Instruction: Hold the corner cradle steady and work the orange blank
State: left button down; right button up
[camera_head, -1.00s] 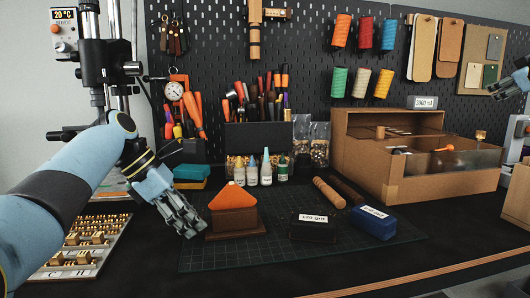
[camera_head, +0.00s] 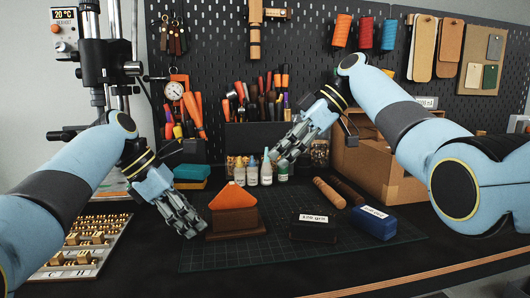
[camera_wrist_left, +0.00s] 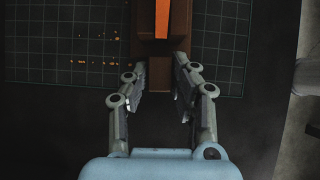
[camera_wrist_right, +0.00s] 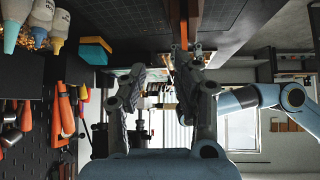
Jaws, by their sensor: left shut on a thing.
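The orange blank (camera_head: 233,197) sits in the brown corner cradle (camera_head: 235,221), with its pointed corner up. The cradle stands on the cutting mat. My left gripper (camera_head: 190,229) is at the cradle's left end; in the left wrist view (camera_wrist_left: 160,92) its fingers are shut on the cradle's brown base (camera_wrist_left: 158,74). The orange edge of the blank (camera_wrist_left: 162,18) shows beyond. My right gripper (camera_head: 284,158) is raised behind and to the right of the cradle, apart from it. In the right wrist view its fingers (camera_wrist_right: 158,65) are spread and empty.
On the gridded cutting mat (camera_head: 270,257) lie a dark 120-grit block (camera_head: 313,227), a blue block (camera_head: 373,222) and a wooden rod (camera_head: 329,193). Several small bottles (camera_head: 252,172) stand behind. A stamp tray (camera_head: 84,246) is at the left, a cardboard box (camera_head: 372,165) at the right.

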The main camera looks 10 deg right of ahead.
jog(key=n+g, duration=0.2)
send_near(237, 185)
jog(key=x, duration=0.9)
jog(key=shift+w+a+f, duration=0.1)
jog(key=shift+w+a, duration=0.05)
jog(key=shift+a, duration=0.15)
jog(key=shift+c, duration=0.7)
grip_shut()
jog(key=shift+r, duration=0.65)
